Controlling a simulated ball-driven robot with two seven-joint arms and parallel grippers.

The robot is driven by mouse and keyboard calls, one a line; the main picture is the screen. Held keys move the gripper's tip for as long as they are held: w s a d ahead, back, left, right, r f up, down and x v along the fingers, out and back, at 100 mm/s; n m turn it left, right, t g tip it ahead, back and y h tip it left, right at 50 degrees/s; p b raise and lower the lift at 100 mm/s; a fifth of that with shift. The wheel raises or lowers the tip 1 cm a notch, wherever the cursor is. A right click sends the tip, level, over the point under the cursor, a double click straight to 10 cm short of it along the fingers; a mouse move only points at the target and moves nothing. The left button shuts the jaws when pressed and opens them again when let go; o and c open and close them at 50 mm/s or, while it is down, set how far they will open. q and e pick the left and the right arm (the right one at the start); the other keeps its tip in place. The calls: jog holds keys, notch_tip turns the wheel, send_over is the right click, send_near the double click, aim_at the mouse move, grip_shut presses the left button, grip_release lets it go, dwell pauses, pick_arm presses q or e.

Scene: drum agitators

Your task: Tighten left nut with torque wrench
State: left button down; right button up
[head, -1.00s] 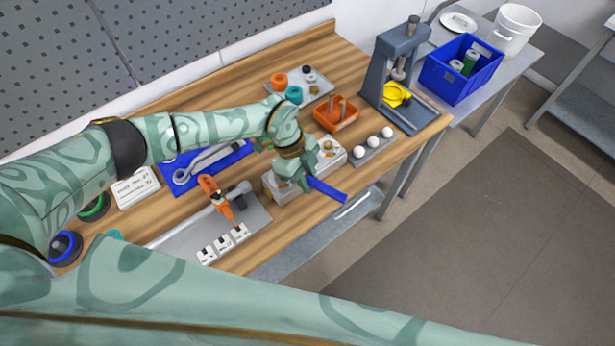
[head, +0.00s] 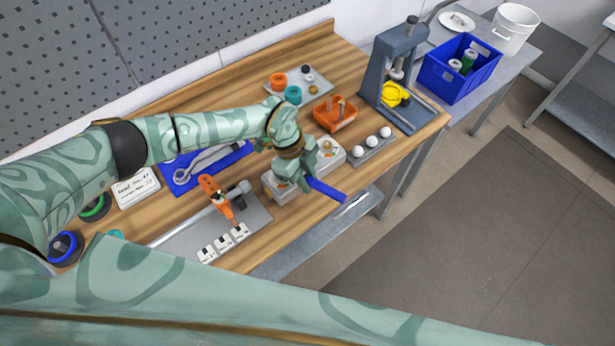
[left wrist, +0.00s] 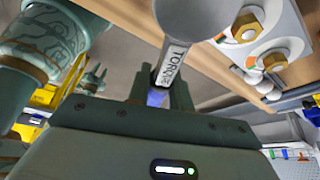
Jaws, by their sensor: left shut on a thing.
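My left gripper (head: 305,174) is shut on the torque wrench, whose blue handle (head: 328,190) sticks out towards the table's front edge. In the left wrist view the grey shank of the wrench (left wrist: 172,62) bears the word TORQUE and runs between the fingers (left wrist: 160,92). Its round head is cut off by the top of the picture. Two brass nuts, one nearer (left wrist: 248,22) and one farther (left wrist: 275,61), sit on a pale block. In the head view the block (head: 280,191) is partly hidden by my gripper. I cannot tell whether the wrench head is around a nut.
An orange tray (head: 335,115), a rack with white balls (head: 371,148) and a grey press (head: 398,68) stand to the right. A blue tray with a wrench (head: 183,182) and a grey mat with an orange-handled tool (head: 222,205) lie to the left. The bench edge is close in front.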

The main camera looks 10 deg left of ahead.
pick_arm(q)
jog(key=shift+f+b, duration=0.7)
jog(key=shift+f, duration=0.45)
dwell(1.0)
jog(key=shift+s, duration=0.15)
dwell(0.4)
jog(key=shift+s+a+m+g+y+p, duration=0.2)
jog(key=shift+s+m, duration=0.25)
jog(key=shift+m, duration=0.35)
jog(key=shift+s+a+m+g+y+p, duration=0.15)
jog(key=shift+s+a+m+g, duration=0.25)
jog(key=shift+m, duration=0.4)
jog(key=shift+s+a+m+g+y+p, duration=0.1)
jog(key=shift+s+a+m+g+y, duration=0.1)
jog(key=shift+s+m, duration=0.45)
jog(key=shift+w+a+m, duration=0.1)
jog(key=shift+w+m, duration=0.05)
jog(key=shift+m, duration=0.1)
jog(key=shift+s+a+m, duration=0.4)
jog(key=shift+m, duration=0.4)
jog(key=shift+s+a+m+g+y, duration=0.25)
jog(key=shift+s+a+m+y, duration=0.15)
jog(key=shift+m, duration=0.3)
jog(key=shift+s+a+m+g+y, duration=0.15)
jog(key=shift+a+m+g+y, duration=0.1)
jog(key=shift+a+m, duration=0.35)
jog(key=shift+m, duration=0.3)
